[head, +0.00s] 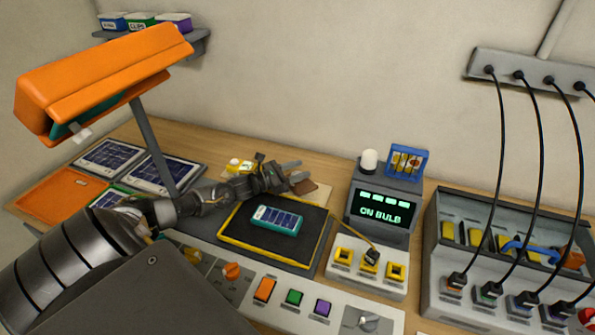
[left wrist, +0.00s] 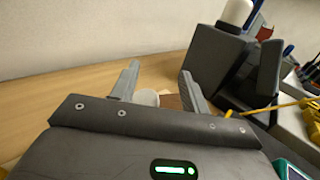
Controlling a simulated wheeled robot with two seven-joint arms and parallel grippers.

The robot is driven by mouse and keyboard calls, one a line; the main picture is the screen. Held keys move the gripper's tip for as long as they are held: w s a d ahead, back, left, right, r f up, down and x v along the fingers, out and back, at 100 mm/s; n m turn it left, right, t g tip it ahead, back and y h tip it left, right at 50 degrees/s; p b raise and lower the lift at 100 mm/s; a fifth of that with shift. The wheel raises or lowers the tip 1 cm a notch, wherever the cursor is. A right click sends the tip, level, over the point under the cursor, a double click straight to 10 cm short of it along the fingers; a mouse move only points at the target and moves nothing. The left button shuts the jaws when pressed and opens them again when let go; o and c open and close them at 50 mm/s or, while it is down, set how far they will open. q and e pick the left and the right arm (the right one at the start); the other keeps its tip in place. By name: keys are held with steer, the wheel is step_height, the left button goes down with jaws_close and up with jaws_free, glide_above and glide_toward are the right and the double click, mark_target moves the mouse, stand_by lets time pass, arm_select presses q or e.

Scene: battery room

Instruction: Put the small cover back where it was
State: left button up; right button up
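My left gripper (head: 300,171) is open behind the black mat, its fingers pointing right. The left wrist view shows the two fingers (left wrist: 160,70) apart, with a small whitish round piece (left wrist: 147,98) and a brown patch (left wrist: 171,102) beyond and between them. Nothing is visibly gripped. The brown flat piece (head: 307,188) lies by the fingers in the head view. I cannot tell for sure which piece is the small cover. A teal device with dark blue cells (head: 277,219) lies on the black mat (head: 240,240) with a yellow edge. My right gripper is not in view.
A grey tester (head: 382,212) reading "ON BULB", with a white bulb on top, stands right of the mat. A yellow-socket block (head: 365,283) is in front of it. An orange lamp (head: 100,75) overhangs the left. A grey bin (head: 432,245) with cables stands right.

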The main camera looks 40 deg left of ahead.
arm_select(q)
steer(key=shift+o, duration=0.4)
steer(key=shift+s+d+f, duration=0.1)
steer(key=shift+f, duration=0.1)
steer(key=shift+r+p, duration=0.25)
steer(key=shift+p, duration=0.05)
steer(key=shift+r+p, duration=0.45)
steer(key=shift+p, duration=0.1)
steer(key=b+v, duration=0.3)
steer(key=v, duration=0.7)
steer(key=shift+s+f, duration=0.15)
steer(key=shift+v, duration=0.85)
